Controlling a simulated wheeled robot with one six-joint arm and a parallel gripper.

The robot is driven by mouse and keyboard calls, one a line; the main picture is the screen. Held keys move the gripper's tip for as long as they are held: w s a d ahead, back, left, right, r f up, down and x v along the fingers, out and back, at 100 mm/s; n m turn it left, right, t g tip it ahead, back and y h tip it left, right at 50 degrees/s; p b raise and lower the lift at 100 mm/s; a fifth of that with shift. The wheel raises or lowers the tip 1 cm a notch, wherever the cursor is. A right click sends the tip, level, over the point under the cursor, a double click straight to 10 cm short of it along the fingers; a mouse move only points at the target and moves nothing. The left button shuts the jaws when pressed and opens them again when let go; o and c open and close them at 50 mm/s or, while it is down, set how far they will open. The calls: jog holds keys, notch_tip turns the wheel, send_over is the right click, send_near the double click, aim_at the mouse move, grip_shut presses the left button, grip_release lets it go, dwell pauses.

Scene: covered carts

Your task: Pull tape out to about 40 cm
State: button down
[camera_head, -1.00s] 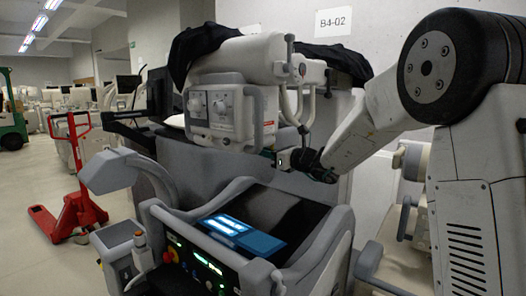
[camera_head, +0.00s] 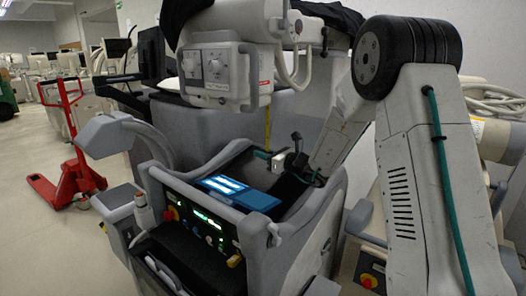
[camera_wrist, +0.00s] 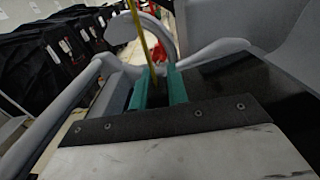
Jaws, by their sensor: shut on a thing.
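A thin yellow tape (camera_head: 267,128) hangs from the underside of the grey-white cart unit (camera_head: 218,72) down to my gripper (camera_head: 263,155). In the wrist view the tape (camera_wrist: 141,35) runs from the top edge down between the two green fingers of my gripper (camera_wrist: 158,84). The fingers are shut on it. The tape looks straight and nearly upright in the head view.
The cart's grey side rail (camera_head: 323,212) runs close to my arm. A lit control panel (camera_head: 205,222) faces front. A red pallet jack (camera_head: 68,165) stands on the floor at left, with open floor around it. Other equipment stands close on the right.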

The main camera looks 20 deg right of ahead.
jog(key=c, duration=1.4)
grip_release()
jog(key=shift+o, duration=0.2)
jog(key=v, duration=0.8)
jog(key=shift+w, duration=0.15)
